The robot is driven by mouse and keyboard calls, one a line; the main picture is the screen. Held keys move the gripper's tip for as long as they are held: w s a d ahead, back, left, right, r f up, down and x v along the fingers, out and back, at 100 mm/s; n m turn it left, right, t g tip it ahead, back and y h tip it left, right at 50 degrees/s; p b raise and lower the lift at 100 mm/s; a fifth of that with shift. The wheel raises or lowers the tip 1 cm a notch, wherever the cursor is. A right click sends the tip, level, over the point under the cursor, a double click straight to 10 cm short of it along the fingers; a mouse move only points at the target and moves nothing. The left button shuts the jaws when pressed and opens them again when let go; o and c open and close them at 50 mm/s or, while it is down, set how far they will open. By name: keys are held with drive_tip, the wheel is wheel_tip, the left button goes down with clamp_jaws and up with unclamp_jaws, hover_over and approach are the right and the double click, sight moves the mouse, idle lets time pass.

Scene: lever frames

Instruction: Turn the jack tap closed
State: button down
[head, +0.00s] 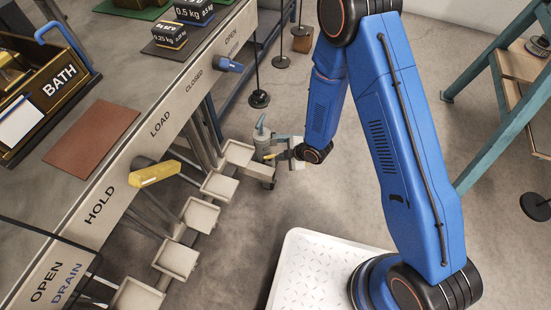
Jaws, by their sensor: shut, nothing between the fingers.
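A blue tap handle (228,65) sticks out from the panel front, between the words CLOSED and OPEN. Small lettering beside OPEN is too small to read. A grey upright cylinder (262,140) with a blue-grey lever on top stands lower down, past the row of trays. I cannot tell from the labels which of these is the jack tap. My gripper (276,156) is shut and empty, beside the grey cylinder and well below the blue handle on the panel. Its fingertips are small in the view, and I cannot tell whether they touch the cylinder.
A yellow lever (155,174) juts out between HOLD and LOAD. Several pale trays (220,186) step along below the panel. A BATH box (62,82) and black weights (170,36) sit on the bench. A teal-framed stand (480,140) is at right.

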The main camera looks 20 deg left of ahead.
sight(270, 160)
drive_tip(key=x, duration=0.8)
drive_tip(key=shift+w+a+f, duration=0.15)
drive_tip(key=shift+a+f, duration=0.05)
drive_tip(key=shift+f, duration=0.15)
